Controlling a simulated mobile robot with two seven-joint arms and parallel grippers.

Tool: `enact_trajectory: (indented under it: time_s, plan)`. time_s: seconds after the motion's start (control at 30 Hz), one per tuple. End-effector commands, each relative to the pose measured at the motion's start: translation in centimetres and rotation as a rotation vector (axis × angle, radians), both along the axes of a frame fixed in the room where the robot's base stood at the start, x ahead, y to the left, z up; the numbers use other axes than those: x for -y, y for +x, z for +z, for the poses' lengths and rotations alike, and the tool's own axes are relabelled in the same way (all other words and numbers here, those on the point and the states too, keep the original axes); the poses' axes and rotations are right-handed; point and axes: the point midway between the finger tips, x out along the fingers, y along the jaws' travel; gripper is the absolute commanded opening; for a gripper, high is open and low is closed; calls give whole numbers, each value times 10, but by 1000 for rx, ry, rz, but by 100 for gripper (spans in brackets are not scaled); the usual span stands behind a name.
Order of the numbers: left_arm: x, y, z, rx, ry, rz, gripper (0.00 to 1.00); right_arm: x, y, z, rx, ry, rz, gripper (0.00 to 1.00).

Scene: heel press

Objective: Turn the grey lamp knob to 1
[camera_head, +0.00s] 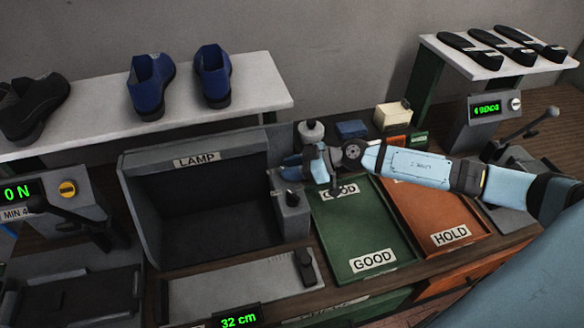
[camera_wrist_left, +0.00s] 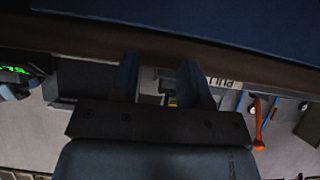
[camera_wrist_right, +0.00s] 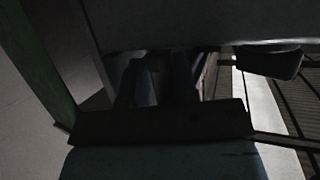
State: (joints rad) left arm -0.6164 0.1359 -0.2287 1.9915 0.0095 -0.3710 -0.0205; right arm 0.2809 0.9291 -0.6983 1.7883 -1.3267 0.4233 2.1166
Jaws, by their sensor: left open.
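The lamp box (camera_head: 205,210) stands open-fronted with a LAMP label on its top edge. A grey control box (camera_head: 291,222) stands at its right, with a small dark knob (camera_head: 292,198) on top. The knob's setting is too small to read. My right gripper (camera_head: 291,166) points left just above and behind the knob in the picture; I see no clear contact. Its fingers stand apart in the dark right wrist view (camera_wrist_right: 155,82), with nothing clear between them. My left gripper (camera_wrist_left: 165,85) is open in its wrist view and is not visible in the head view.
The green GOOD tray (camera_head: 350,235) and orange HOLD tray (camera_head: 425,212) lie right of the control box, under my right arm. A shelf (camera_head: 200,115) with shoes runs behind. A measuring plate with a dark slider (camera_head: 305,268) lies in front.

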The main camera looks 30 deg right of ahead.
Motion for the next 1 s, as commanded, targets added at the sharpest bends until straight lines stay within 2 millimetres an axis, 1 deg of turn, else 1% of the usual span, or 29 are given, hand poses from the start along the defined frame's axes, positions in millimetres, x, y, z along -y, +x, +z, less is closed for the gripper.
enact_trajectory:
  time_s: [0.2,0.4,0.53,0.77,0.8,0.83,1.0]
  plan:
    - [-2,0,3,0,3,2,42,2,3,0,-6,-5,104,4]
    - [-2,-1,0,-1,3,3,42,3,5,-1,-2,-2,242,4]
    - [-2,-1,-1,-3,3,2,42,3,5,-1,-1,-1,270,4]
    - [-1,-1,-1,-5,2,2,42,3,4,-1,-1,-1,270,4]
    - [-1,-2,-1,-5,2,1,42,3,4,-1,-1,-1,270,34]
    - [-1,-2,-1,-5,2,1,42,3,4,-1,-1,-1,270,38]
    - [0,-2,0,-5,1,0,42,3,4,-1,-1,-1,269,38]
